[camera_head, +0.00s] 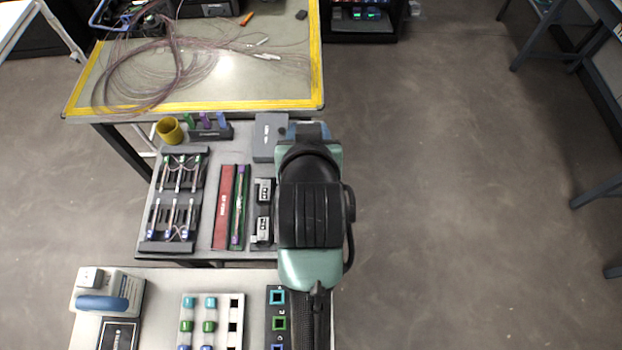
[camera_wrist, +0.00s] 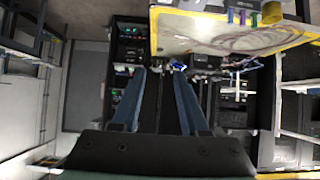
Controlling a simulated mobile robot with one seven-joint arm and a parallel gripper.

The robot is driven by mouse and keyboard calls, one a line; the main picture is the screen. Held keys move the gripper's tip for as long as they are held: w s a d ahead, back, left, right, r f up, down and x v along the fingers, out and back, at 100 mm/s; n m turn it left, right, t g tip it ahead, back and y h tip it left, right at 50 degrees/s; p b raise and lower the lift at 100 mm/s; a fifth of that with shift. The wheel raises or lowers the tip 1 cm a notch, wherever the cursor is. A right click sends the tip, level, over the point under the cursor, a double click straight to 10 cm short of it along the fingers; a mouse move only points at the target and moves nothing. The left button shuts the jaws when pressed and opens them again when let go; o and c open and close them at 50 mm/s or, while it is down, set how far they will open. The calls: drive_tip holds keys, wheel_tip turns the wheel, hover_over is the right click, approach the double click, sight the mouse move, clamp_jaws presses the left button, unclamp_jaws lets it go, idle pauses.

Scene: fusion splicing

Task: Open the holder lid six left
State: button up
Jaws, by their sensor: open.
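My gripper shows in the wrist view (camera_wrist: 160,72) with its two long blue-grey fingers apart and nothing between them. In the head view my arm covers the right edge of the middle table, and the fingertips cannot be made out there. Two small black-and-grey devices, which look like the fibre holders, lie on that table just left of my arm: a rear one (camera_head: 264,191) and a front one (camera_head: 262,231). Their numbers and lid states are too small to tell. My gripper is apart from both, and neither can be made out in the wrist view.
Left of the holders lie a green tray (camera_head: 239,207), a red case (camera_head: 224,207) and black racks (camera_head: 186,170). A grey box (camera_head: 269,137) stands behind, partly beside my arm. A yellow-edged table (camera_head: 215,107) with coiled fibre is farther back. Floor right of my arm is clear.

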drive_tip(key=s+f+g, duration=0.3)
drive_tip(key=s+f, duration=0.3)
drive_tip(key=f, duration=0.3)
drive_tip(key=s+f+g, duration=0.3)
drive_tip(key=s+f, duration=0.3)
drive_tip(key=f, duration=0.3)
drive_tip(key=x, duration=0.7)
drive_tip(key=b+x, duration=0.1)
drive_tip(key=x, duration=0.2)
drive_tip(key=shift+s+d+f, duration=0.15)
drive_tip(key=shift+d+f, duration=0.1)
drive_tip(key=shift+x, duration=0.85)
clamp_jaws()
